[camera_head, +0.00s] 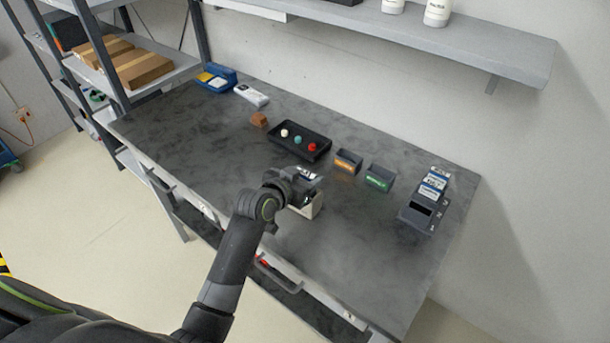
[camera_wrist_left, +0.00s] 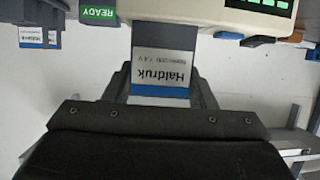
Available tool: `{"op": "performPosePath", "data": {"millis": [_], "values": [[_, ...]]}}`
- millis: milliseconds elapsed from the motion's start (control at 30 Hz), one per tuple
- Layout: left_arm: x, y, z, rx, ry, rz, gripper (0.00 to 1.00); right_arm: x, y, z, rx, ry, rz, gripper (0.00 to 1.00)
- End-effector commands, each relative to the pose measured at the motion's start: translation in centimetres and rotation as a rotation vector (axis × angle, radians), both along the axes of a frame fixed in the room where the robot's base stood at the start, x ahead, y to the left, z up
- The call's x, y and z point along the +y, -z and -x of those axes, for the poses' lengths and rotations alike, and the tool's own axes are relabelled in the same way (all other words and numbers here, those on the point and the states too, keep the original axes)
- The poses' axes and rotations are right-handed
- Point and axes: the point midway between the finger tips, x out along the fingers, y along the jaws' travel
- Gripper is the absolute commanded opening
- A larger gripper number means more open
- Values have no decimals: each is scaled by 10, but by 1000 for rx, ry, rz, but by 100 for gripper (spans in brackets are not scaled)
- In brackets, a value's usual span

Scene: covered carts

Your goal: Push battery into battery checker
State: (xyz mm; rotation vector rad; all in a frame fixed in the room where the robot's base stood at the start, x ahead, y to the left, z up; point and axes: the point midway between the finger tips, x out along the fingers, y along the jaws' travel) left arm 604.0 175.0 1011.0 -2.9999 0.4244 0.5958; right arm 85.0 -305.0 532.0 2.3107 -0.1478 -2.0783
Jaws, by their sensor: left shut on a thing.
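My left gripper (camera_head: 310,182) is shut on a battery (camera_wrist_left: 162,62) with a white, grey and blue label reading "Haldruk". The battery also shows as a small pale patch in the head view (camera_head: 306,173). The battery checker (camera_head: 312,207) is a beige box on the table, partly hidden under my gripper. In the left wrist view the checker (camera_wrist_left: 205,22) is at the top, with green lit segments. The battery's far end overlaps the checker's edge there; I cannot tell how deep it sits. My right gripper is not in view.
A dark holder (camera_head: 415,218) with several batteries stands at the table's right. An orange-labelled bin (camera_head: 347,161) and a green-labelled bin (camera_head: 379,178) stand behind my gripper. A black tray (camera_head: 285,152) holds three coloured pieces. The table's front left is clear.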

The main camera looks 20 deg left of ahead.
Motion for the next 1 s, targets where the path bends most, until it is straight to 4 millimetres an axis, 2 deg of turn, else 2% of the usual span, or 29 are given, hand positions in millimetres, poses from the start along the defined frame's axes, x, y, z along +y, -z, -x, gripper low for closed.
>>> {"op": "performPosePath", "data": {"millis": [667, 700, 867, 1000], "values": [[0, 20, 0, 4, 0, 0, 23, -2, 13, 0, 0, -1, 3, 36], [0, 19, 0, 3, 0, 0, 53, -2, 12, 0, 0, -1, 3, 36], [0, 18, 0, 2, 0, 0, 74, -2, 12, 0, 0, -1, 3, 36], [0, 17, 0, 1, 0, 1, 76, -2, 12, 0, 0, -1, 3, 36]]}}
